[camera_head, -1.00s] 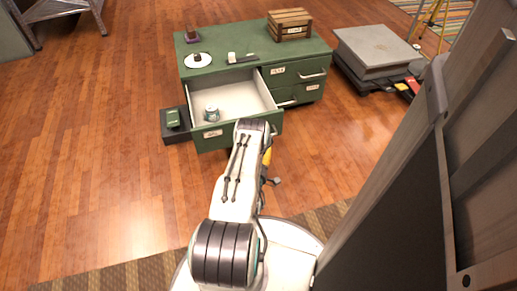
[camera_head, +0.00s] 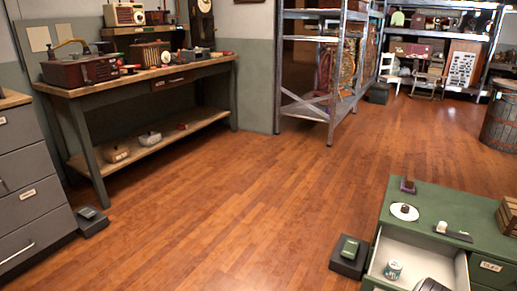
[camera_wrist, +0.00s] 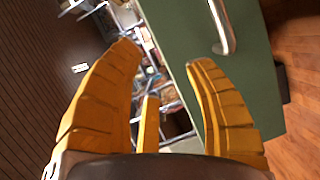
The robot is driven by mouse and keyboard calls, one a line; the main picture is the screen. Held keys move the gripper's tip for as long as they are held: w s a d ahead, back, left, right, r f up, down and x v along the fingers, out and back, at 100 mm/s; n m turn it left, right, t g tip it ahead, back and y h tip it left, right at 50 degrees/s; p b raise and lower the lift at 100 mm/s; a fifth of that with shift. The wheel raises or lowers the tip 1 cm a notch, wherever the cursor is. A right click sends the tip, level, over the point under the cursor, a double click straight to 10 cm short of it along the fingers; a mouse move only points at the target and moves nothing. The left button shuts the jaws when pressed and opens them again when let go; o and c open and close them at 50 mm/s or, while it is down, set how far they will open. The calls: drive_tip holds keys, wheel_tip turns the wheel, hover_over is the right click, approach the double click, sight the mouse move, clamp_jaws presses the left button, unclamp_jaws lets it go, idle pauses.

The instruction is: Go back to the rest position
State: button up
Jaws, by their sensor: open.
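My gripper (camera_wrist: 163,58) shows in the wrist view with its yellow fingers spread apart and nothing held between them. A green drawer front (camera_wrist: 245,75) with a silver handle (camera_wrist: 222,30) lies beyond the right finger; I cannot tell whether they touch. In the head view, the green cabinet (camera_head: 447,203) stands at the lower right with its drawer (camera_head: 425,257) pulled open. A small can (camera_head: 392,270) sits inside the drawer. Only a dark piece of my arm shows at the bottom edge there; my gripper is out of that view.
A workbench (camera_head: 150,87) with radios stands at the left, beside a grey drawer unit (camera_head: 32,185). A metal rack (camera_head: 330,90) stands at the back. The wooden floor (camera_head: 240,200) in the middle is clear.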

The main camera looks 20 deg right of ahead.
drive_tip(key=w+r+t+y+p, duration=0.25)
drive_tip(key=w+r+p, duration=0.25)
drive_tip(key=w+r, duration=0.75)
drive_tip(key=w+a+r+y+p, duration=0.2)
drive_tip(key=w+a+r+p, duration=0.3)
drive_tip(key=r, duration=0.4)
drive_tip(key=w+a+r+y+p, duration=0.2)
drive_tip(key=w+a+r+y, duration=0.15)
drive_tip(key=a+r, duration=0.45)
drive_tip(key=w+a+r+y+p, duration=0.2)
drive_tip(key=w+a+r+p, duration=0.3)
drive_tip(key=r, duration=0.6)
drive_tip(key=s+a+r+m+y+p, duration=0.1)
drive_tip(key=s+a+r+y+p, duration=0.15)
drive_tip(key=a+r, duration=0.65)
drive_tip(key=s+a+r+y+p, duration=0.1)
drive_tip(key=s+a+r+p, duration=0.25)
drive_tip(key=a+r, duration=0.55)
drive_tip(key=s+a+r+g+y+p, duration=0.1)
drive_tip(key=s+a+r+g+p, duration=0.1)
drive_tip(key=s+a, duration=0.4)
drive_tip(key=s+a+r+g+y+p, duration=0.1)
drive_tip(key=s+a+r+p, duration=0.4)
drive_tip(key=s, duration=0.7)
drive_tip(key=shift+a+r+m+g+p, duration=0.3)
drive_tip(key=shift+a+g+p, duration=0.3)
drive_tip(key=shift+a, duration=0.55)
